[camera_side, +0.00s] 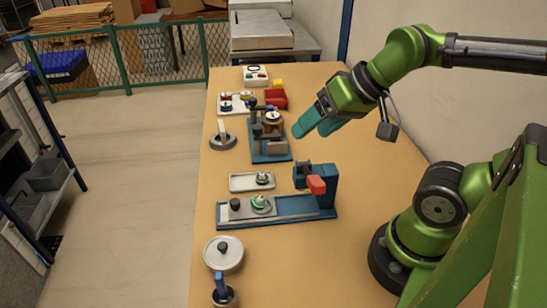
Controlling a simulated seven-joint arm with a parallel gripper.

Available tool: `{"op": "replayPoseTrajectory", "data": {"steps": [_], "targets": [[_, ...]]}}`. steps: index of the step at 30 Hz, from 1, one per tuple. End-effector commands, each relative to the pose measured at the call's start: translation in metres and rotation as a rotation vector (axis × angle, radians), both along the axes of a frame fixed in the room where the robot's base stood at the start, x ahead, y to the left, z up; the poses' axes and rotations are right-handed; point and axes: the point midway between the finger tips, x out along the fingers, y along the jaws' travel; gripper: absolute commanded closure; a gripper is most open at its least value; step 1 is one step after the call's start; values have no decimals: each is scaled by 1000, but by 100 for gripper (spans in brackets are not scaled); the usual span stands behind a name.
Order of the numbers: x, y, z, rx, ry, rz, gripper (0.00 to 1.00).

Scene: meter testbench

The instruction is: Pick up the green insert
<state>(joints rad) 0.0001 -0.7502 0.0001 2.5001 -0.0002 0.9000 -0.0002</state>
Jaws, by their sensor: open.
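My gripper (310,127) has teal fingers. It hangs in the air over the right half of the bench, pointing down and left, with nothing seen in it. A small part with green on it (261,202) sits on the grey plate of the long blue fixture (285,217), beside a dark knob (236,204). A similar small part with some green (263,178) sits at the right end of a white tray (240,182) just behind. I cannot tell which of the two is the green insert. Both lie below and left of my gripper in the picture, well apart from it.
A red-tipped clamp (316,185) stands at the fixture's right end. A blue stand with a brass-coloured part (272,125) is behind, near my gripper. A red bin (276,99) and white trays are farther back. A round lidded pot (223,253) is in front.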

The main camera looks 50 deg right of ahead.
Motion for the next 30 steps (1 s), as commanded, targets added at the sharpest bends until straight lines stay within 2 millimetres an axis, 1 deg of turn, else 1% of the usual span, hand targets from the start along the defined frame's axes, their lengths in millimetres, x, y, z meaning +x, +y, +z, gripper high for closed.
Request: {"op": "replayPoseTrajectory", "data": {"steps": [7,11,14,17,21,25,28,30], "targets": [[0,1,-1,0,3,2,34],[6,4,-11,-2,58,17,34],[22,8,-18,-24,135,52,34],[44,14,-26,-77,237,136,34],[75,23,-40,-168,377,296,34],[98,29,-52,-238,482,446,34],[111,31,-55,-281,533,546,34],[115,30,-47,-305,539,602,34]]}}
